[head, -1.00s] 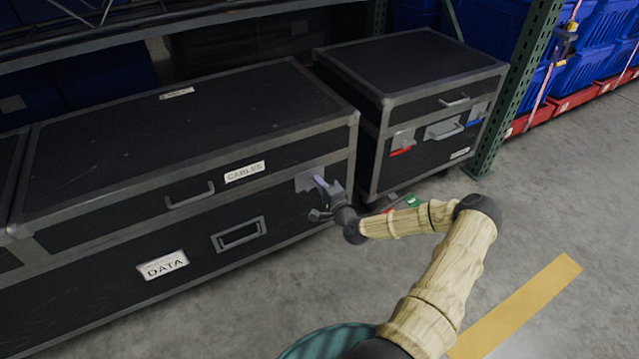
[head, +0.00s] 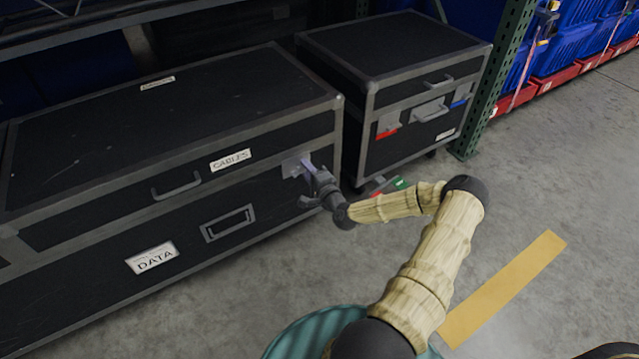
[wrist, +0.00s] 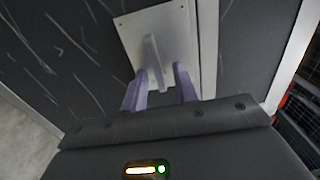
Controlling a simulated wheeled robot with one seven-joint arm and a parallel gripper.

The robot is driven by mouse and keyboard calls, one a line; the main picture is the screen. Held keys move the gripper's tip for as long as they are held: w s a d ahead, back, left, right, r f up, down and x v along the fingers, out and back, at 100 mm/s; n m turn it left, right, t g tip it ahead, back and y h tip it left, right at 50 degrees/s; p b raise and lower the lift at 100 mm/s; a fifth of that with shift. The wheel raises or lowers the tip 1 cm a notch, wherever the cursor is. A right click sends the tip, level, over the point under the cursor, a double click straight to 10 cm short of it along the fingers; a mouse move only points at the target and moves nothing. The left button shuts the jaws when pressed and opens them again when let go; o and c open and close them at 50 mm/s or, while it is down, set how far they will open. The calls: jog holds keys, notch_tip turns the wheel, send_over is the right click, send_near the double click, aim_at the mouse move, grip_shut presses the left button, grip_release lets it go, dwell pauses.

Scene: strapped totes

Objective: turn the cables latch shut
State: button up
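The cables case (head: 170,120) is a black case with grey edging and a white CABLES label (head: 230,160) on its front. Its latch is a pale grey plate (head: 290,167) near the front right corner, partly covered by my gripper (head: 309,168). In the wrist view the latch plate (wrist: 178,32) carries a thin raised handle (wrist: 153,58). My gripper (wrist: 161,72) is open, its two purple-grey fingers on either side of the handle's lower part. I cannot tell whether a finger touches it.
A smaller black case (head: 395,55) with red and blue latch tabs stands to the right. A green rack post (head: 495,85) and blue bins (head: 575,45) are beyond it. A DATA label (head: 152,257) marks the front.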

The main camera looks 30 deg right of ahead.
jog(key=s+p, duration=0.4)
jog(key=s, duration=1.3)
jog(key=shift+d+p, duration=0.3)
jog(key=shift+p, duration=0.1)
jog(key=a+n+g+y+p, duration=0.1)
jog(key=a+n+g+y, duration=0.3)
jog(key=a+n+g, duration=0.3)
jog(key=s+a+r+n+g+h+p, duration=0.1)
jog(key=s+a+r+n+g+h, duration=0.2)
jog(key=r, duration=0.6)
jog(key=s+a+r+n+g+p, duration=0.2)
jog(key=s+a+r+n, duration=0.3)
jog(key=r, duration=0.4)
jog(key=s+a+r+n+g+h+p, duration=0.1)
jog(key=s+a+r+n+g+h, duration=0.15)
jog(key=a+r, duration=0.4)
notch_tip(320, 180, up, 40)
jog(key=d+p, duration=0.1)
jog(key=p, duration=3.7)
jog(key=shift+w+d+f+g+y, duration=0.15)
jog(key=shift+w+g+y, duration=0.15)
jog(key=shift+g+y, duration=0.15)
